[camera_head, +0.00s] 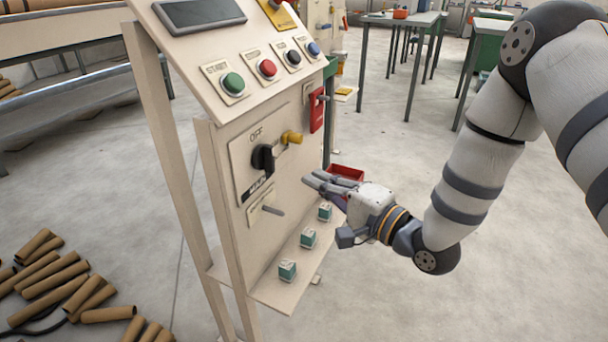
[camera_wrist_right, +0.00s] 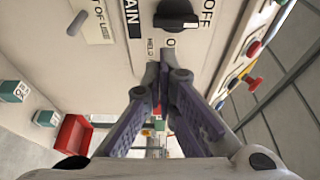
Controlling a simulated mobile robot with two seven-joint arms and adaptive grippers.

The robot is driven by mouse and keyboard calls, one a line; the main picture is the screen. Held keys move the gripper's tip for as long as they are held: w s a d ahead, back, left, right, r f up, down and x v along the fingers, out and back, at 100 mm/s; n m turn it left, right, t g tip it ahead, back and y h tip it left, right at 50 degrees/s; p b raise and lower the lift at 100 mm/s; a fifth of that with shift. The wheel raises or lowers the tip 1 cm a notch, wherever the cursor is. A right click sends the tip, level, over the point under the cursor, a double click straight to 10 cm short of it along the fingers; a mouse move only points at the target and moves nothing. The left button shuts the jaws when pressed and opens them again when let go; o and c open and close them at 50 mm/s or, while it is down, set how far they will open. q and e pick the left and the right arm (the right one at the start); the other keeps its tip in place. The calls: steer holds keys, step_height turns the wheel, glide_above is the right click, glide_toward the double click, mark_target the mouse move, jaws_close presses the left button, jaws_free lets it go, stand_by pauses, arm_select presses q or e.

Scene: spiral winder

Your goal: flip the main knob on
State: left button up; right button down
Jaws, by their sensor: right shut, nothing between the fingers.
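The black main knob (camera_head: 263,158) sits on a pale plate on the sloped machine's front panel, with OFF printed above it and a dark MAIN label below. It also shows at the top of the wrist view (camera_wrist_right: 176,14). A yellow piece (camera_head: 291,137) sticks out just to its right in the head view. My right gripper (camera_head: 312,181) is shut and empty, to the right of and below the knob, apart from it. In the wrist view its fingertips (camera_wrist_right: 164,60) meet just below the knob. My left gripper is not in view.
A grey lever (camera_head: 272,210) sticks out below the plate. A red switch (camera_head: 317,110) is on the panel's right. Green, red, black and blue buttons (camera_head: 232,84) line the top. Teal boxes (camera_head: 288,270) and a red bin (camera_head: 346,173) stand low. Cardboard tubes (camera_head: 55,280) lie on the floor.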

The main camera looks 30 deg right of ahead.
mark_target(266, 158)
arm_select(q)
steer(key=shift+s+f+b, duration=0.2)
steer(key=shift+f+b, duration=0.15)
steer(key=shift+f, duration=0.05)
arm_select(e)
steer(key=x, duration=0.8)
steer(key=shift+w, duration=0.25)
